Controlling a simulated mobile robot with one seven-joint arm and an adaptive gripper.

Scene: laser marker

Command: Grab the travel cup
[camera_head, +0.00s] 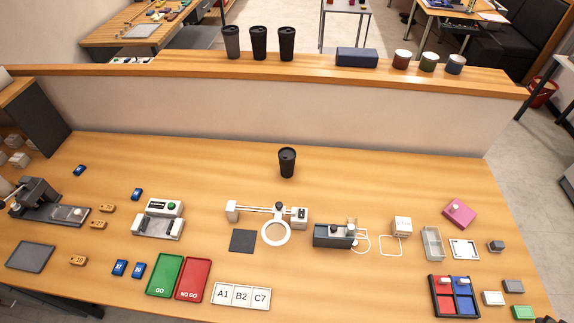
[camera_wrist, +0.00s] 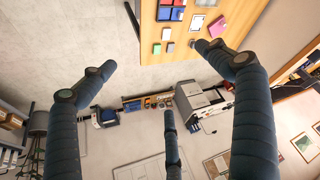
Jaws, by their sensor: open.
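A black travel cup (camera_head: 287,163) with a lid stands upright on the wooden table, back of its middle, in front of the low partition. Three similar dark cups stand on the partition's ledge: left (camera_head: 232,43), middle (camera_head: 259,43) and right (camera_head: 287,43). My gripper (camera_wrist: 158,78) shows in the wrist view with its dark blue fingers spread open and nothing between them. It faces the floor and a corner of the table, and the travel cup is not in that view. The gripper does not show in the head view.
The table (camera_head: 200,160) is clear around the cup. In front lie a ring magnifier (camera_head: 276,232), green tray (camera_head: 165,275), red tray (camera_head: 193,279) and label card (camera_head: 241,296). The ledge (camera_head: 190,68) also holds a blue case (camera_head: 357,57) and three small pots.

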